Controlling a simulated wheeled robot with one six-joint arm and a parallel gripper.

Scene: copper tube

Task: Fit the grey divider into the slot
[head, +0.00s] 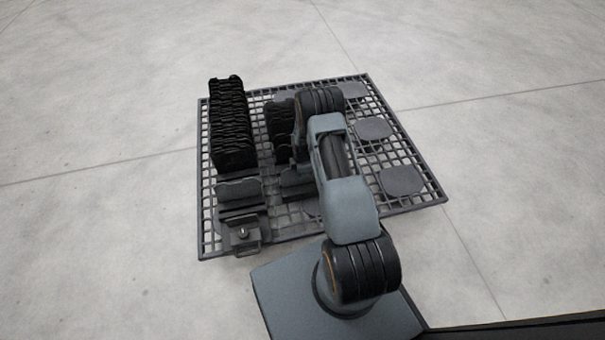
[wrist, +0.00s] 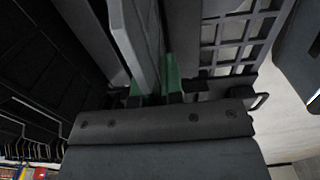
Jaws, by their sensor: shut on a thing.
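In the wrist view my gripper (wrist: 157,90) has green fingertips closed on a grey divider (wrist: 138,42), a thin plate that stands on edge and runs away from the fingers. In the head view my arm covers the gripper and most of what it holds. I cannot tell which gap is the slot, or whether the held divider touches anything.
A row of black slotted plates (head: 231,125) stands along the left of the grid base (head: 206,215). A second dark row (head: 281,120) stands in the middle beside my arm. Flat round grey discs (head: 401,180) lie at right. A small dark fixture (head: 243,236) sits at front left.

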